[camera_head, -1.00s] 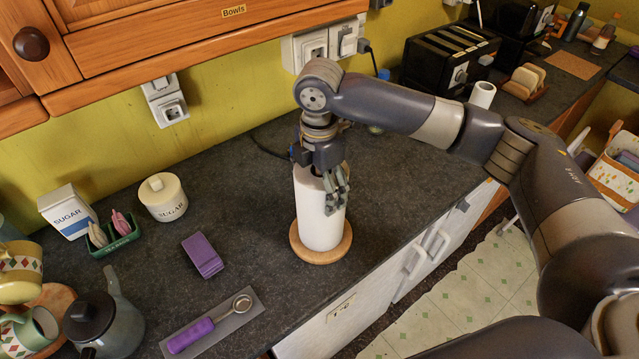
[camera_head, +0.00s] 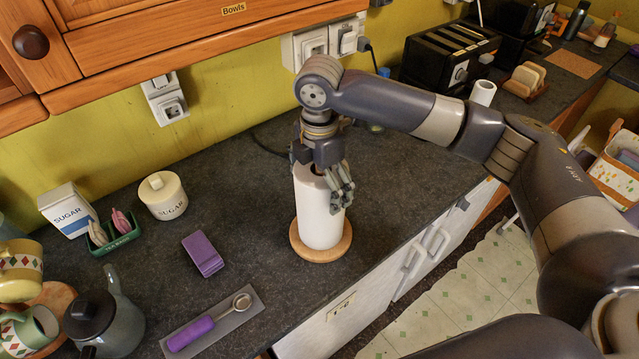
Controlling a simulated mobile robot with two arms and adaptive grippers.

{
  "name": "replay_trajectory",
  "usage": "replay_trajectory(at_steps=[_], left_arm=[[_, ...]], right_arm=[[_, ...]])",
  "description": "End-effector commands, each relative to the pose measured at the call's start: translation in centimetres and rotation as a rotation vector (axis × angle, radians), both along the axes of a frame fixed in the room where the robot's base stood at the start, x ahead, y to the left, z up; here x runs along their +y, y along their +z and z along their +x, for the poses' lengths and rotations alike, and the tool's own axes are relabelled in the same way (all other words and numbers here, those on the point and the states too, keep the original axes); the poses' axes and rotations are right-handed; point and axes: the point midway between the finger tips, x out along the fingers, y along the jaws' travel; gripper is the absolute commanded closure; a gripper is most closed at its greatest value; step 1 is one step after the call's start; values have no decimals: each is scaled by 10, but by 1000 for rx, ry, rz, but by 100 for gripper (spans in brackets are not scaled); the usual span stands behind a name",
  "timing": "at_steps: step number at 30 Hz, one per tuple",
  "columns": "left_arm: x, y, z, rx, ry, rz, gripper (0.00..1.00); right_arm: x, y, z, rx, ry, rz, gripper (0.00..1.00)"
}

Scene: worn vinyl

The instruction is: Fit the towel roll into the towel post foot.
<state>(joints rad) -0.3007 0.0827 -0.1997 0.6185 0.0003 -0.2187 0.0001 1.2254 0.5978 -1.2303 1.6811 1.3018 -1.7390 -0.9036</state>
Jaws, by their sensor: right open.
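The white towel roll (camera_head: 319,218) stands upright on the round wooden towel post foot (camera_head: 331,253), near the front edge of the dark counter. The foot's rim shows around the roll's base; any post inside the roll is hidden. My right gripper (camera_head: 335,186) is just above the roll's top, pointing down, with its fingers apart. Its fingertips overlap the roll's upper right side in the picture; I cannot tell whether they touch it. My left gripper is not in view.
Left of the roll lie a purple block (camera_head: 203,254) and a purple-handled scoop (camera_head: 212,320) on a grey mat. A sugar canister (camera_head: 163,196), a sugar box (camera_head: 66,209) and a teapot (camera_head: 105,318) stand further left. A toaster (camera_head: 449,58) stands at the back right.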

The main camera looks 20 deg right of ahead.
Motion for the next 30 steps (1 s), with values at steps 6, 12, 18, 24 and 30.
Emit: replay_trajectory(at_steps=[6, 12, 18, 24, 30], left_arm=[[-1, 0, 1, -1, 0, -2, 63], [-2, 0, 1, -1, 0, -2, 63], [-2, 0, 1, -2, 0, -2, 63], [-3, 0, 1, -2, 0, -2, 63], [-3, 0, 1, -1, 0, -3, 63]], right_arm=[[1, 34, 1, -6, 2, 2, 0], [1, 78, 2, -7, 1, 2, 0], [1, 108, 1, -3, 0, 1, 0], [1, 118, 1, -3, 1, 1, 0], [1, 118, 1, -2, 1, 1, 0]])
